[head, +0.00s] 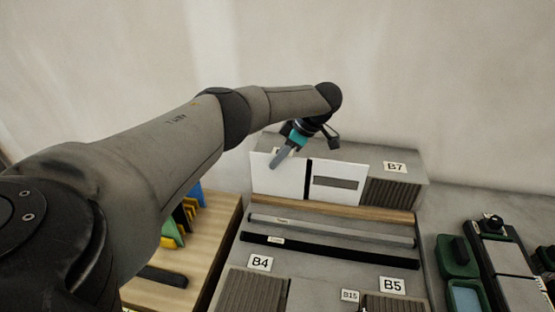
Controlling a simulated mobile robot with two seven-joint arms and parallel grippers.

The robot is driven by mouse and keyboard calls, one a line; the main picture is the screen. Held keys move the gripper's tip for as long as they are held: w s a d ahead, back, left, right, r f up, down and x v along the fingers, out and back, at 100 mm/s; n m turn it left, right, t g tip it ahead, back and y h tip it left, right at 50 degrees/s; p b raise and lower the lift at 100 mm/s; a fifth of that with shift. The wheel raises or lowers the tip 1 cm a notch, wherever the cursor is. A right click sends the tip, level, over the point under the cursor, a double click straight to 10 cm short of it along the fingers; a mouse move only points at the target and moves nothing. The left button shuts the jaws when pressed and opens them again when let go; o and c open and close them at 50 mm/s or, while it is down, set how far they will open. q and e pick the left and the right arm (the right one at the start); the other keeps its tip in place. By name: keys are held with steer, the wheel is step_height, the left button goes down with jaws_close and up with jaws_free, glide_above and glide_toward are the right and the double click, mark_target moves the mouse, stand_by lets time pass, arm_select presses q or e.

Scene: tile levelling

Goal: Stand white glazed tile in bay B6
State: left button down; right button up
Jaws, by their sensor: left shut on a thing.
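The white glazed tile (268,181) stands upright at the back left of the grey rack, in front of a mostly covered label. That label cannot be read, but its bay is left of the one labelled B7 (394,167). My left gripper (281,161) reaches down from above and is shut on the white tile near its top edge. The tile's lower edge is close to the wooden strip; whether it rests on the rack cannot be told. My right gripper is not in view.
A white panel with a grey slot (337,191) stands just right of the tile, past a dark gap. A wooden strip (332,207), grey bar (330,229) and black bar (330,250) lie in front. Green trays (458,257) are at right, coloured pieces (184,216) at left.

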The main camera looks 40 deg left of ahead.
arm_select(q)
steer(key=shift+w+a+b, duration=0.15)
steer(key=shift+w+b, duration=0.15)
steer(key=shift+b, duration=0.4)
stand_by(1.8)
steer(key=c, duration=0.9)
jaws_free()
steer(key=shift+r, duration=0.1)
steer(key=shift+w+a+r+p, duration=0.1)
steer(key=shift+r+p, duration=0.65)
step_height(320, 180, up, 4)
steer(key=p, duration=0.4)
steer(key=shift+r, duration=0.15)
